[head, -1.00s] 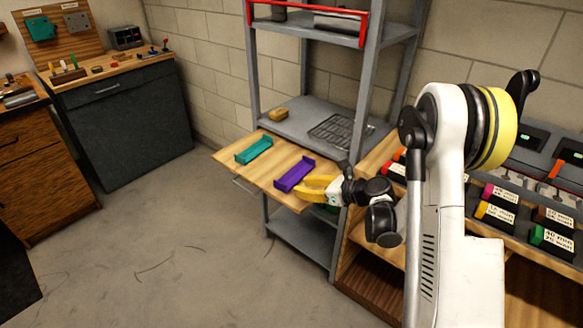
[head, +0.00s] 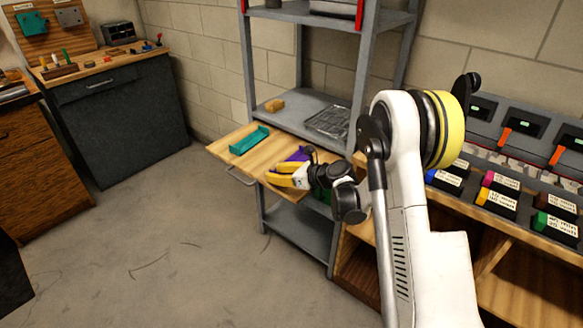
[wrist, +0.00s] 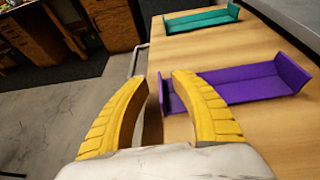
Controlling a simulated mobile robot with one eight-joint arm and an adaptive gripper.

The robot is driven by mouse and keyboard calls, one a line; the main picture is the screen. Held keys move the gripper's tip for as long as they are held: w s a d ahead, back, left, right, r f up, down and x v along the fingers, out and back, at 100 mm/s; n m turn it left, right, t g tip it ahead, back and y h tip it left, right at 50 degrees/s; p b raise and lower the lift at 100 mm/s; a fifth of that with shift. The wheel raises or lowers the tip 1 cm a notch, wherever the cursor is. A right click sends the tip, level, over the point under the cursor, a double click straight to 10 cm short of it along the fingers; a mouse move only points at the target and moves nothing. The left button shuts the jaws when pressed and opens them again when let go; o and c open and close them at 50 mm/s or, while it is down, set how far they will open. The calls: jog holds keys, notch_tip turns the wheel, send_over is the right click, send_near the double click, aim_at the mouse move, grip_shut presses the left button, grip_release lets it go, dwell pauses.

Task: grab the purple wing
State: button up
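The purple wing (head: 300,154) lies on the pulled-out wooden shelf board, partly hidden behind my gripper in the head view. In the wrist view the purple wing (wrist: 250,86) is a shallow channel with raised ends, lying mostly right of my fingers. Its left end shows just past the right finger, which covers a little of it. My gripper (wrist: 161,76) has two yellow fingers apart with nothing between them. In the head view my gripper (head: 268,174) is over the board's front edge, beside the wing.
A teal wing (head: 249,140) lies farther left on the same wooden board (head: 228,150); a handle hangs below its edge. Grey shelf posts (head: 360,75) stand close by.

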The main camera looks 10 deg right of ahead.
grip_shut()
